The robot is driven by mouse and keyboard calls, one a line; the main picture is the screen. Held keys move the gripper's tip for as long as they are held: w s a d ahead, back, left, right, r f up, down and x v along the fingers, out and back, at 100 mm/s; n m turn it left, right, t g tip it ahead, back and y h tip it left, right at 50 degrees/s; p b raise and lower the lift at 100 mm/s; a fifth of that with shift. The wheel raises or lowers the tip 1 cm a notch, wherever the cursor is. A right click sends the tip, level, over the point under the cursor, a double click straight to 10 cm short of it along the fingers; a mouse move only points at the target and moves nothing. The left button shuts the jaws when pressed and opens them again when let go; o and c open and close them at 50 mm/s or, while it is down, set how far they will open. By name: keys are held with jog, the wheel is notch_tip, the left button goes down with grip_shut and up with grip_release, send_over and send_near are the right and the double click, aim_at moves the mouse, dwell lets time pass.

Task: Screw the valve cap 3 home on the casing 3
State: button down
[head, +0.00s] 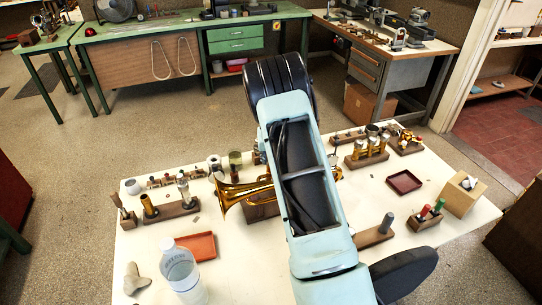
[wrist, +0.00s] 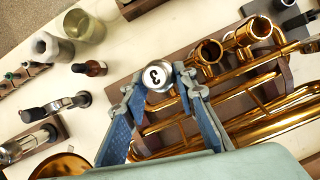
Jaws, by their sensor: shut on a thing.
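The valve cap 3 (wrist: 157,75) is a silver disc with a black 3 on a white face, near the middle of the wrist view. My gripper (wrist: 156,90) is shut on it, one blue finger on each side. The cap is in line with two open brass casings (wrist: 210,51) of the horn (wrist: 275,92). Casing 3 is hidden under the cap and fingers, so I cannot tell whether the cap is seated or tilted. In the head view the horn's bell (head: 232,190) shows left of my arm, which hides my gripper and the cap.
A small dark bottle (wrist: 90,68), a greenish jar (wrist: 82,25) and a grey cylinder (wrist: 50,46) stand beside the horn. The white table (head: 260,275) also bears a clear bottle (head: 182,275), an orange tray (head: 195,246), a dark red tray (head: 404,182) and wooden racks.

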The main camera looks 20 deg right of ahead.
jog(key=shift+a+m+h+p, duration=0.15)
jog(key=shift+m+h+p, duration=0.15)
jog(key=shift+m+p, duration=0.7)
jog(key=c, duration=1.5)
grip_release()
